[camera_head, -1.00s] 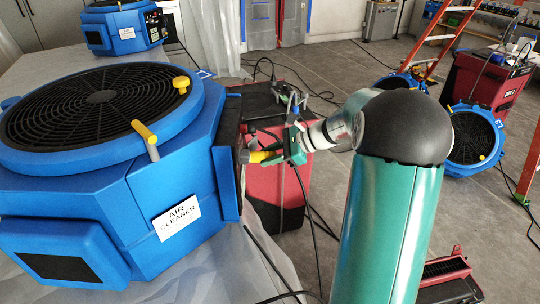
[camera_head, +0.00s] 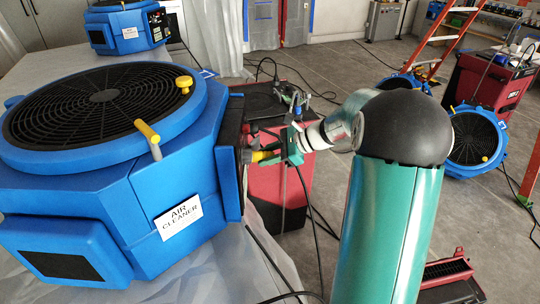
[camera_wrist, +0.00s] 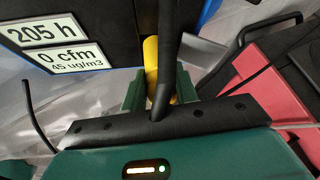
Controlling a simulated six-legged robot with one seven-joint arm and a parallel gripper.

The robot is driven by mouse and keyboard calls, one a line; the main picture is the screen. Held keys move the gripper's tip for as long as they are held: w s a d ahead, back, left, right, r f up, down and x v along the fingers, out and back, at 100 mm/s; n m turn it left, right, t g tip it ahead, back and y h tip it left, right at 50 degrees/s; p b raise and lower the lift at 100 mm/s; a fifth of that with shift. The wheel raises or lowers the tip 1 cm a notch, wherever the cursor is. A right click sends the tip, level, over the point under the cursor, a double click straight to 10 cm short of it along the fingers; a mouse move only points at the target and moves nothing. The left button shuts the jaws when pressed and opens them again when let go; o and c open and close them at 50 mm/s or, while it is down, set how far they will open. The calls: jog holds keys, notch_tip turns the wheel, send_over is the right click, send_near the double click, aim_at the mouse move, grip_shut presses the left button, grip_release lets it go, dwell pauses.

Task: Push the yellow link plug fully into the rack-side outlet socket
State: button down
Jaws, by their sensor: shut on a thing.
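The yellow link plug (camera_head: 265,155) is held in my green gripper (camera_head: 287,151), against the right side face of the blue air cleaner (camera_head: 170,185). In the wrist view the yellow plug (camera_wrist: 151,65) shows between the green fingers (camera_wrist: 155,90), with a thick black cable running up across it. The plug's front end is at the dark side panel (camera_head: 232,150) of the air cleaner. The socket is hidden, so I cannot tell how deep the plug sits.
A red and black machine (camera_head: 280,185) stands on the floor behind my gripper. Another blue unit (camera_head: 125,27) sits at the back of the table. Black cables hang below my gripper. A ladder (camera_head: 440,40) and a blue fan (camera_head: 476,138) stand at right.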

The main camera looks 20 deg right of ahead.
aim_at(260, 152)
jog(key=shift+w+a, duration=0.3)
jog(key=shift+a, duration=0.4)
jog(key=shift+w+a, duration=0.3)
jog(key=shift+a, duration=0.35)
jog(key=c, duration=1)
grip_release()
jog(key=shift+r, duration=0.1)
jog(key=shift+w, duration=0.15)
jog(key=shift+r, duration=0.1)
jog(key=v, duration=1.4)
jog(key=shift+s+f, duration=0.25)
jog(key=shift+f, duration=0.05)
